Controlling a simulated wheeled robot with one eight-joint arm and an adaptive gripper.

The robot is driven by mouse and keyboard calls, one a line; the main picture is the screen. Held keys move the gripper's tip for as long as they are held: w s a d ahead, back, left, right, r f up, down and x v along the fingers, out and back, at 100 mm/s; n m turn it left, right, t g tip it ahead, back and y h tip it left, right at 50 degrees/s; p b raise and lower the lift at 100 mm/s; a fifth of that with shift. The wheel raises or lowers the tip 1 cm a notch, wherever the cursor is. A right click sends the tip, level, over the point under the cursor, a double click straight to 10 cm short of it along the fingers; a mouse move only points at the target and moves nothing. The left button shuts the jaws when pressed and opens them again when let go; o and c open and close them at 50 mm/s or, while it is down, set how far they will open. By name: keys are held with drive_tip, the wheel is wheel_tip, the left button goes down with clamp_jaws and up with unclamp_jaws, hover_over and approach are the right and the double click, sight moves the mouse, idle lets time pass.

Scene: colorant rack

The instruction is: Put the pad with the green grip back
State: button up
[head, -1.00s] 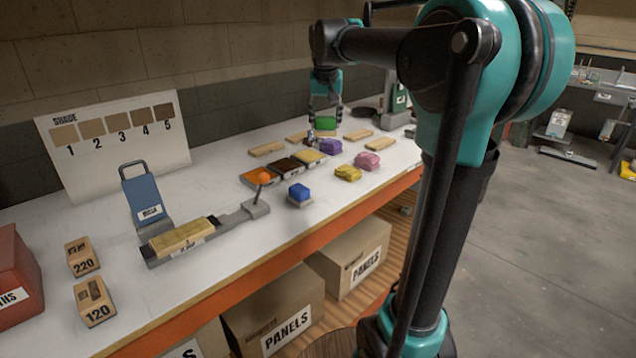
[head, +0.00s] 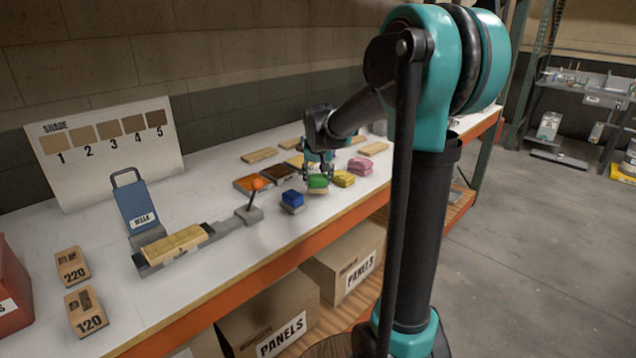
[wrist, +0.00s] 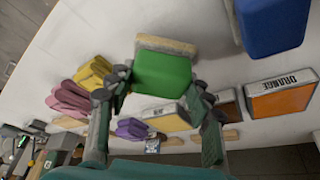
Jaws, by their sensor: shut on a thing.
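My gripper (wrist: 156,97) is shut on the green grip. The blue-grip pad (head: 293,200) stands just left of it; it also shows in the wrist view (wrist: 272,25). I cannot tell whether the green pad touches the bench.
A lever with an orange knob (head: 257,184) stands to the left. The bench's orange front edge (head: 235,302) is near.

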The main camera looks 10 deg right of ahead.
drive_tip(key=shift+f, duration=0.8)
drive_tip(key=shift+f, duration=0.1)
drive_tip(key=o, duration=1.1)
drive_tip(key=d+v, duration=0.1)
drive_tip(key=v, duration=1.1)
drive_tip(key=shift+n+y, duration=0.3)
drive_tip(key=shift+n, duration=0.6)
drive_tip(key=s+d+f, duration=0.1)
drive_tip(key=s+f, duration=0.6)
drive_tip(key=s, duration=0.1)
drive_tip(key=s+d+f, duration=0.1)
drive_tip(key=s+f, duration=0.7)
drive_tip(key=s, duration=0.1)
drive_tip(key=s+d+f, duration=0.1)
drive_tip(key=s+f, duration=0.7)
drive_tip(key=s, duration=0.1)
drive_tip(key=shift+d, duration=0.3)
